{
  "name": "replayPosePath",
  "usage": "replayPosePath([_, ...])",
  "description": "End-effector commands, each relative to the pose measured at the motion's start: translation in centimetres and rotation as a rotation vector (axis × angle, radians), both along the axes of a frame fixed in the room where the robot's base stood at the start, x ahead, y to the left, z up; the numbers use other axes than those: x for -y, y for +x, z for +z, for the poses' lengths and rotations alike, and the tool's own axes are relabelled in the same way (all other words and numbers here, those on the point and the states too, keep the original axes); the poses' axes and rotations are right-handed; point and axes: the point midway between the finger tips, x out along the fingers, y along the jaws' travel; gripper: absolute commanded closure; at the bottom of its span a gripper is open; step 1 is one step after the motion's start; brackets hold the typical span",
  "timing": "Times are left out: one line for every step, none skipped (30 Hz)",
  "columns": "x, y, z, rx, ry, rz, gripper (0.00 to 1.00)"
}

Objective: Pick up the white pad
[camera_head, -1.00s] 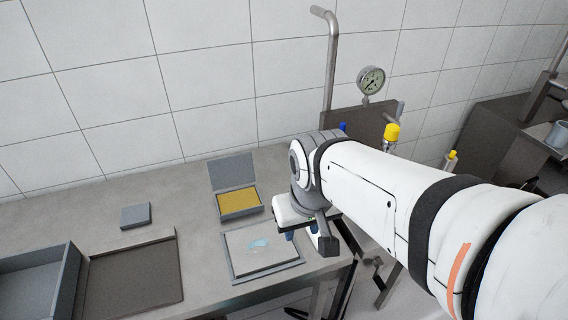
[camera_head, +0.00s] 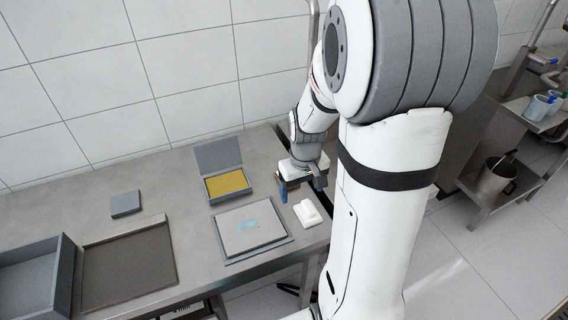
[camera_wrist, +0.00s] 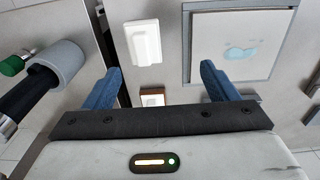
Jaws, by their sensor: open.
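A small white pad (camera_head: 308,213), a block with a raised part on top, lies on the grey table near its right front edge. It also shows in the wrist view (camera_wrist: 143,41), beyond my fingertips and nearer the left finger. My gripper (camera_head: 301,190) is above the table just behind the pad in the head view. In the wrist view my gripper (camera_wrist: 160,78) has its two blue fingers wide apart with nothing held between them. A small brown-edged block with a white top (camera_wrist: 152,97) shows between the fingers, below them.
A square plate with a blue smear (camera_head: 250,228) lies left of the pad. An open grey box with a yellow inside (camera_head: 228,186) stands behind the plate. A small grey block (camera_head: 126,203) and grey trays (camera_head: 130,262) are farther left. In the wrist view, a pipe with a grey collar (camera_wrist: 60,62) is at left.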

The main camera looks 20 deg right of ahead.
Motion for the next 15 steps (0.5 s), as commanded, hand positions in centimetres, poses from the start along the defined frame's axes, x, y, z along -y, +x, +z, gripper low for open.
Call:
replayPosePath([0.8, 0.3, -1.0, -0.019, 0.004, -0.003, 0.2])
replayPosePath([1.2, 0.5, -1.5, -0.023, 0.005, -0.002, 0.2])
replayPosePath([1.6, 0.7, -2.1, -0.029, 0.007, 0.0, 0.2])
replayPosePath([1.9, 0.8, -2.6, -0.034, 0.009, 0.001, 0.2])
replayPosePath([2.1, 0.9, -2.9, -0.036, 0.01, 0.002, 0.2])
replayPosePath([2.3, 1.0, -3.3, -0.04, 0.011, 0.003, 0.2])
replayPosePath([2.5, 1.1, -3.5, -0.041, 0.01, 0.003, 0.2])
replayPosePath([2.6, 1.1, -3.8, -0.043, 0.011, 0.004, 0.2])
replayPosePath([2.6, 1.1, -4.2, -0.045, 0.012, 0.004, 0.2])
replayPosePath([2.7, 1.1, -4.5, -0.046, 0.012, 0.004, 0.2])
replayPosePath([2.7, 1.1, -4.8, -0.046, 0.012, 0.005, 0.2])
replayPosePath([2.7, 1.1, -5.3, -0.047, 0.012, 0.005, 0.2])
replayPosePath([2.7, 1.1, -5.6, -0.047, 0.012, 0.005, 0.2])
replayPosePath([2.7, 1.1, -5.9, -0.047, 0.012, 0.005, 0.2])
replayPosePath([2.7, 1.1, -6.3, -0.046, 0.012, 0.005, 0.2])
